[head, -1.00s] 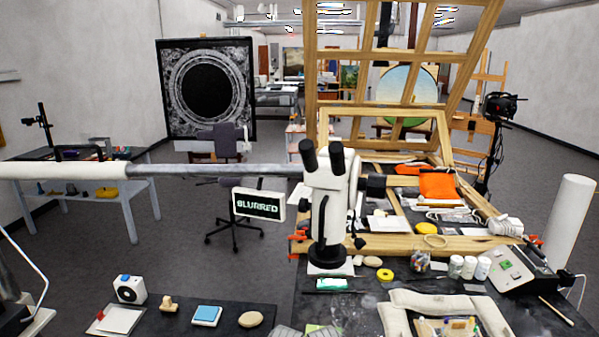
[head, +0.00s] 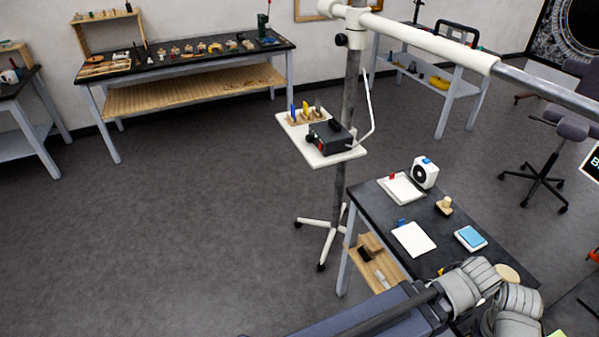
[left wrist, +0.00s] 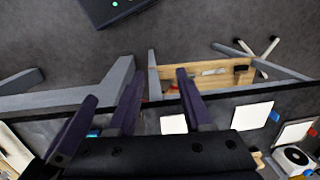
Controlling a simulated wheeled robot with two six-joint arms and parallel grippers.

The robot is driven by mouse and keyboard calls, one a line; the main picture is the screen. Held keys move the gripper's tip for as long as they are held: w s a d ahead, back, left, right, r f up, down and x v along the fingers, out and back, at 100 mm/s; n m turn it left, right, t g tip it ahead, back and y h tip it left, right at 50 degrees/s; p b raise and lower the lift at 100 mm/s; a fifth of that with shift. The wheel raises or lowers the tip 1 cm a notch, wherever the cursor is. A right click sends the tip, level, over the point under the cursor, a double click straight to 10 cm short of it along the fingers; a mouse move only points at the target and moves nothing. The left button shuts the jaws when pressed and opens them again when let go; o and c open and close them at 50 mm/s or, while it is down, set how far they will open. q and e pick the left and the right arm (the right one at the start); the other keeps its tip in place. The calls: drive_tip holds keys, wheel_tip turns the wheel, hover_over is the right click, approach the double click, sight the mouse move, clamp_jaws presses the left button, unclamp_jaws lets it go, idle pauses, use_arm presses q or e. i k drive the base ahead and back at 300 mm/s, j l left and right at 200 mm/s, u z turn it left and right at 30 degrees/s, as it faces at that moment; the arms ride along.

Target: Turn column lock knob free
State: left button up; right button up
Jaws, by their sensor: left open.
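The grey column (head: 352,95) of a floor stand rises in the upper middle of the head view. A small black knob (head: 341,40) sticks out from its left side, just below the white crossarm (head: 430,40). Nothing touches the knob. My left gripper (left wrist: 140,85) shows in the left wrist view with its dark purple fingers apart and nothing between them. It is over the dark side table, far from the knob. The knob is not visible in the wrist view. Part of my arm crosses the bottom of the head view. My right gripper is not in view.
The column carries a white tray (head: 295,129) with a black box (head: 331,137). Its white splayed feet (head: 322,245) stand beside the side table (head: 365,205), which holds white pads and a blue pad (head: 470,238). Open floor (head: 190,230) lies left of the stand.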

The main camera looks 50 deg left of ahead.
sight(341, 39)
drive_tip(key=u, duration=1.3)
